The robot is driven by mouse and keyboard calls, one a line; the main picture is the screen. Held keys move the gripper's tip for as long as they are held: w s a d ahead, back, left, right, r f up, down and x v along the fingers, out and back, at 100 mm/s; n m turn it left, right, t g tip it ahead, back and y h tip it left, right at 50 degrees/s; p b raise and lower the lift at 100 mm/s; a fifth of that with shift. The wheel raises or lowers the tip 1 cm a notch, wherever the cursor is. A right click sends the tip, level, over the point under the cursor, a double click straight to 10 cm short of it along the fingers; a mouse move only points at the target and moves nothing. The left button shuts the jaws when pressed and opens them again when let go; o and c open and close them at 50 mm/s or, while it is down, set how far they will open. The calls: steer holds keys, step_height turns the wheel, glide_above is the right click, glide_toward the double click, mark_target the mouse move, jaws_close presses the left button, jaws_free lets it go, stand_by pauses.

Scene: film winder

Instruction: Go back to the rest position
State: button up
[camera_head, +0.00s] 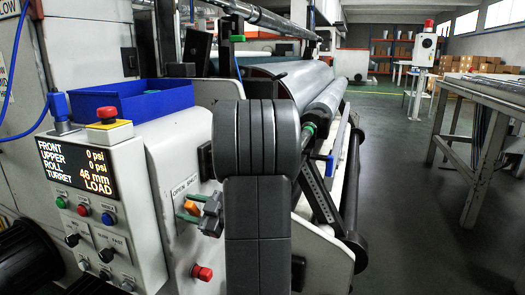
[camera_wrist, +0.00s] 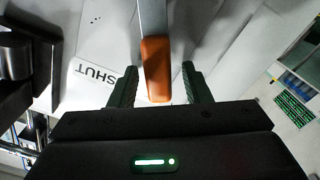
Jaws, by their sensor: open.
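My gripper (camera_wrist: 158,72) is open in the wrist view, with one dark finger on each side of an orange-tipped lever (camera_wrist: 156,68). Gaps show between the lever and both fingers. In the head view my gripper (camera_head: 188,205) is at the machine's white side panel, beside the orange lever end (camera_head: 191,206). My grey arm stands in the middle of the head view and hides part of the machine behind it.
A control panel (camera_head: 104,210) with a lit display reading "TURRET LOAD" stands at the left. A blue tray (camera_head: 130,98) sits above it. A red button (camera_head: 202,272) is below my gripper. A roller (camera_head: 325,100) lies behind my arm. The floor (camera_head: 405,190) at right is open, beside a metal table (camera_head: 485,100).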

steer(key=shift+d, duration=0.1)
steer(key=p+v, duration=0.3)
steer(key=v, duration=1.1)
steer(key=b+x, duration=0.3)
steer(key=x, duration=1)
steer(key=shift+a, duration=0.25)
steer(key=shift+w+a+r+m+p, duration=0.25)
steer(key=shift+w+r+m+p, duration=0.1)
steer(key=shift+p, duration=0.35)
steer(key=shift+w+d+m+p, duration=0.1)
steer(key=shift+w+m+p, duration=0.15)
steer(key=shift+m+p, duration=0.3)
steer(key=shift+d+f, duration=0.1)
